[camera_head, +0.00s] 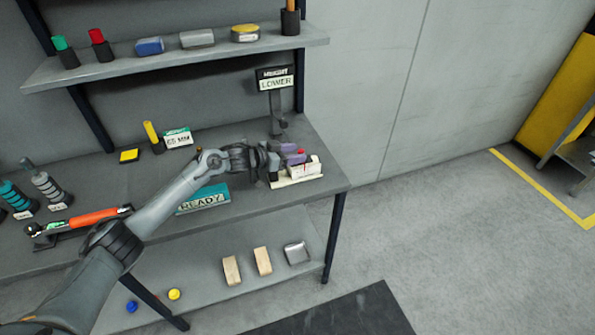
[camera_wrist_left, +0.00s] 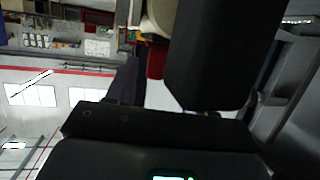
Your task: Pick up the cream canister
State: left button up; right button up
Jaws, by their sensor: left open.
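A cream block-like body (camera_head: 304,169) with a red spot on top stands on a pale base at the right end of the workbench; it may be the cream canister, but my gripper partly covers it. My left gripper (camera_head: 293,156) is open, right at this body from the left. I cannot tell whether they touch. In the left wrist view, a cream surface (camera_wrist_left: 152,22) shows at the top beside a dark finger, with a red part below it. My right gripper is not in view.
A teal READY sign (camera_head: 204,198) lies beneath my left forearm. A LOWER sign (camera_head: 276,83) on a post stands behind the gripper. An orange-handled tool (camera_head: 95,219) lies at the left. The shelf above (camera_head: 120,70) holds several items.

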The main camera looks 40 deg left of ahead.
pick_arm(q)
jog(key=shift+w+f, duration=0.1)
jog(key=shift+w, duration=0.05)
grip_shut()
dwell(1.4)
